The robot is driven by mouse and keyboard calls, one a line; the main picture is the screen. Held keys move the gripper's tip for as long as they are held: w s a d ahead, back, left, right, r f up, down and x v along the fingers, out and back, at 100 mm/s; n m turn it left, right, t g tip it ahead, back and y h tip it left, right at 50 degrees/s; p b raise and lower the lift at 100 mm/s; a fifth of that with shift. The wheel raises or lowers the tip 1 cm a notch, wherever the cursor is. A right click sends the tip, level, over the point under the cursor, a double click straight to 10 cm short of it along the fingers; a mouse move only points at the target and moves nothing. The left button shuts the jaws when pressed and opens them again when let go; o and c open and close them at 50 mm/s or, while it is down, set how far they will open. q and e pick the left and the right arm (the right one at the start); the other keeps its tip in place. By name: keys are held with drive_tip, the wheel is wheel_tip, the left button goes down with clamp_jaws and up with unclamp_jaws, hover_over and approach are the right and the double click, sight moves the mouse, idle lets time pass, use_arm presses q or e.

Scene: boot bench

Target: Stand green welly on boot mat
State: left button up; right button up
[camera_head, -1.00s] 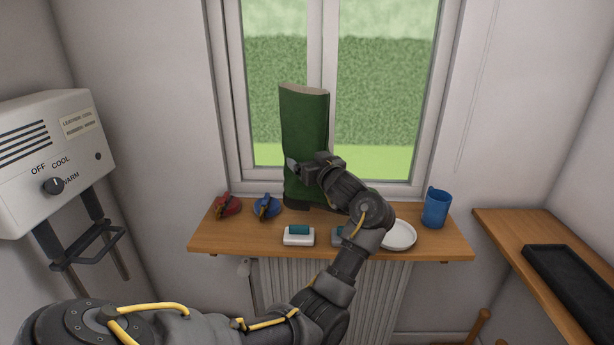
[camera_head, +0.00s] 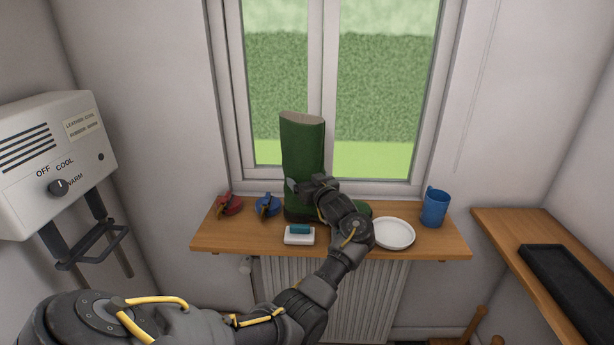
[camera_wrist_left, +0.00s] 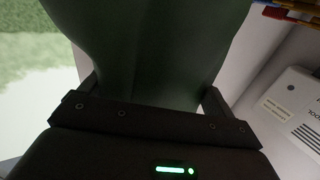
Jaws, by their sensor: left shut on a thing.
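The green welly (camera_head: 302,150) is upright at the window, over the wooden sill shelf. My left gripper (camera_head: 308,186) is shut on its shaft, and my left wrist hides part of its foot. The welly's sole is at or close to the shelf; I cannot tell whether it touches. In the left wrist view the green shaft (camera_wrist_left: 150,50) fills the space between the two fingers. The black boot mat (camera_head: 572,283), a shallow dark tray, lies on the wooden bench at the right, well apart from the welly. My right gripper is not in view.
The shelf (camera_head: 225,238) also holds red (camera_head: 229,204) and blue (camera_head: 267,205) items, a white brush-like block (camera_head: 299,236), a white dish (camera_head: 394,233) and a blue mug (camera_head: 434,207). A boot dryer (camera_head: 50,160) hangs at left. A radiator (camera_head: 370,300) stands below.

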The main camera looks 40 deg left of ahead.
use_arm(q)
drive_tip(key=shift+d+r, duration=0.1)
drive_tip(key=shift+r, duration=0.05)
drive_tip(key=o, duration=1.8)
drive_tip(key=b+v, duration=0.3)
drive_tip(key=v, duration=0.9)
drive_tip(key=r+p+x, duration=0.1)
drive_tip(key=p+x, duration=0.5)
drive_tip(key=x, duration=0.2)
drive_tip(key=shift+r+n+p, duration=0.2)
drive_tip(key=shift+n+p, duration=0.2)
